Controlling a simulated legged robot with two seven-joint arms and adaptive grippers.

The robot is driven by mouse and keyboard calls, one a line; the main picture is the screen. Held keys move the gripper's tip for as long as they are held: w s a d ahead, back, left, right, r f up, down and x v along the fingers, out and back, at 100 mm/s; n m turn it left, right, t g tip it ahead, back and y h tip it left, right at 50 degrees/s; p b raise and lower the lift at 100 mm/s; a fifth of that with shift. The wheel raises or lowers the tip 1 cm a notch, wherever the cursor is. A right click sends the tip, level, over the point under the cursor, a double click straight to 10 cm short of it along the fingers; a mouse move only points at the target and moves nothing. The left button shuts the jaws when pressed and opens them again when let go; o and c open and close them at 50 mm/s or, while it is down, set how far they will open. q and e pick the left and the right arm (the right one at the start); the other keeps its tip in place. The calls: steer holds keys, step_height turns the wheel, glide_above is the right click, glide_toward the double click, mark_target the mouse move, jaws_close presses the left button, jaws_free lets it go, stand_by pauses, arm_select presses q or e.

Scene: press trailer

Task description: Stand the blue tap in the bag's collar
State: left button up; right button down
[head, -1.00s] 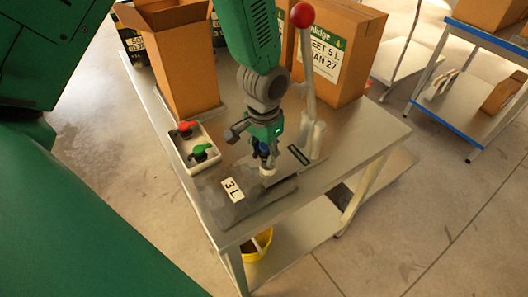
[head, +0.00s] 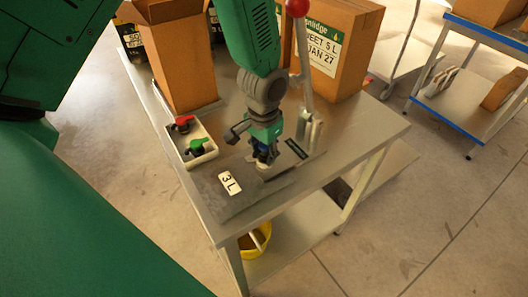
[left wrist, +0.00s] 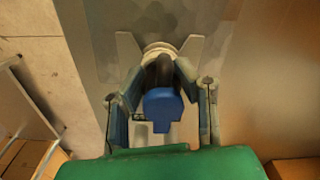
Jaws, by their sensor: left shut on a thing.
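The blue tap (left wrist: 162,105) is held between the two fingers of my left gripper (left wrist: 161,112). In the head view the left gripper (head: 264,150) is over the press end of the table, with the tap mostly hidden between its fingers. The grey bag (head: 208,191) with a "3 L" label lies flat on the table. Its pale round collar (left wrist: 158,47) shows just beyond the tap's dark stem in the left wrist view, between two metal prongs. The stem overlaps the collar; I cannot tell whether it is inside. My right gripper is not in view.
A white tray (head: 205,158) holds a red tap (head: 183,124) and a green tap (head: 197,147). A red-knobbed lever (head: 305,70) stands close right of my gripper. An open carton (head: 180,60) and a labelled carton (head: 345,45) stand behind. The table's right front is clear.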

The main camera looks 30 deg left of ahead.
arm_select(q)
steer(key=shift+s+d+f, duration=0.15)
steer(key=shift+d, duration=0.05)
steer(key=o, duration=1)
steer(key=shift+a, duration=0.15)
steer(key=r, duration=1.1)
steer(key=shift+w+r, duration=0.2)
steer(key=shift+r, duration=0.2)
steer(key=shift+s, duration=0.1)
